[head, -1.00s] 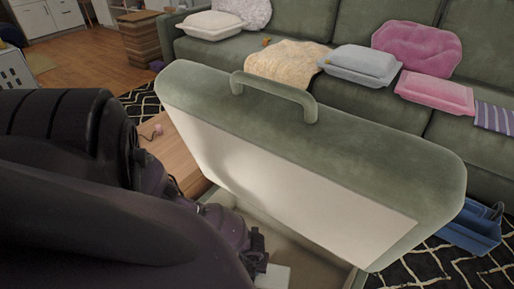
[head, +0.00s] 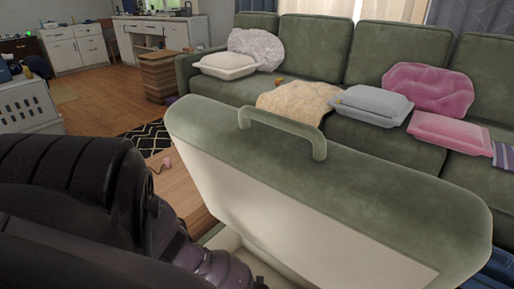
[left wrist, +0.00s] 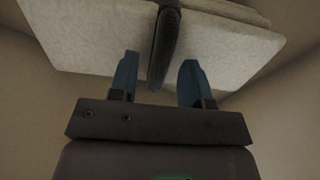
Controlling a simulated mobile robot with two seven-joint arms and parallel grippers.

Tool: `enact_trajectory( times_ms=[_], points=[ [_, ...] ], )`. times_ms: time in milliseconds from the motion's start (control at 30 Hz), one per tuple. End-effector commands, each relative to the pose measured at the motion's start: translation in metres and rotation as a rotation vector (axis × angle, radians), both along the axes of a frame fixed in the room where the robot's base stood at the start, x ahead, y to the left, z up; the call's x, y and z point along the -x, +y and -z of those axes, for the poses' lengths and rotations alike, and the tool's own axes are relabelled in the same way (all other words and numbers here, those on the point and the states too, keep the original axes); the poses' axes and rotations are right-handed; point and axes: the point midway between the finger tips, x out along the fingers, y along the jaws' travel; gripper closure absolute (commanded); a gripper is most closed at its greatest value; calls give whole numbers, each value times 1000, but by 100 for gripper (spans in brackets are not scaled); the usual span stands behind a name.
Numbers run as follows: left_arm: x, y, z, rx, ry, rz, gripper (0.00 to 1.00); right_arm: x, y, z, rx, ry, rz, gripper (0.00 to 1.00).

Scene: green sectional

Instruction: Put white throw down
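A pale, folded white throw (left wrist: 90,40) shows in the left wrist view, with a dark band (left wrist: 165,45) around its middle. My left gripper (left wrist: 160,75) is open, its blue fingers on either side of the band's lower end with gaps between; whether they touch the throw I cannot tell. In the head view my left arm reaches behind the raised lid side of a green storage ottoman (head: 330,165); its fingertips are hidden. The ottoman's lid stands tilted open with a looped handle on top. My right gripper is in neither view.
A green sectional (head: 345,60) stands behind, bearing a cream blanket (head: 298,102), a grey folded pillow (head: 372,104), pink cushions (head: 428,88) and a white pillow (head: 228,65). A wooden surface (head: 180,190) lies left of the lid. Open floor (head: 105,90) is at far left.

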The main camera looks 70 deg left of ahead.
Motion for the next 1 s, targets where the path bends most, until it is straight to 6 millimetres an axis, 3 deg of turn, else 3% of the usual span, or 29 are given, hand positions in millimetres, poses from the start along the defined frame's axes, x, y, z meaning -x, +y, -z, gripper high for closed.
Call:
enact_trajectory(
  times_ms=[367,800,1000],
  points=[
    [-2,0,-11,0,-4,1,56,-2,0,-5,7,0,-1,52],
    [-8,0,-88,0,-16,1,56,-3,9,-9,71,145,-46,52],
    [-5,0,-114,0,-11,0,56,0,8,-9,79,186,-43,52]
  ],
)
